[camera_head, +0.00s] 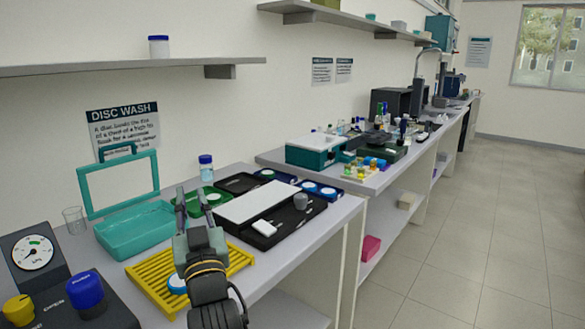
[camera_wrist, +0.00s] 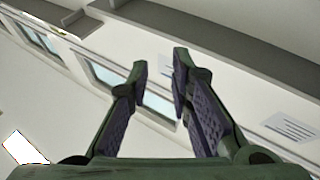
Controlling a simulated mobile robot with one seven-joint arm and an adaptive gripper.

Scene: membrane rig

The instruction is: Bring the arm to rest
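My gripper (camera_head: 195,208) stands raised over the front of the near bench in the head view, in front of the yellow slatted rack (camera_head: 150,272), with its fingers pointing upward in the picture. In the wrist view my gripper (camera_wrist: 160,65) shows two green fingers with dark ribbed pads and a clear gap between them. It is open, and nothing is between the fingers. Behind the fingers the wrist view shows only tilted wall, windows and ledges, with no bench top. The arm below the wrist is cut off by the lower edge of the head view.
A teal tray (camera_head: 135,232) with an upright frame stands left of my gripper. A pressure gauge (camera_head: 33,253) and a blue knob (camera_head: 86,291) are front left. A black tray (camera_head: 292,226) with a white panel (camera_head: 258,201) lies right. The aisle floor (camera_head: 480,230) is clear.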

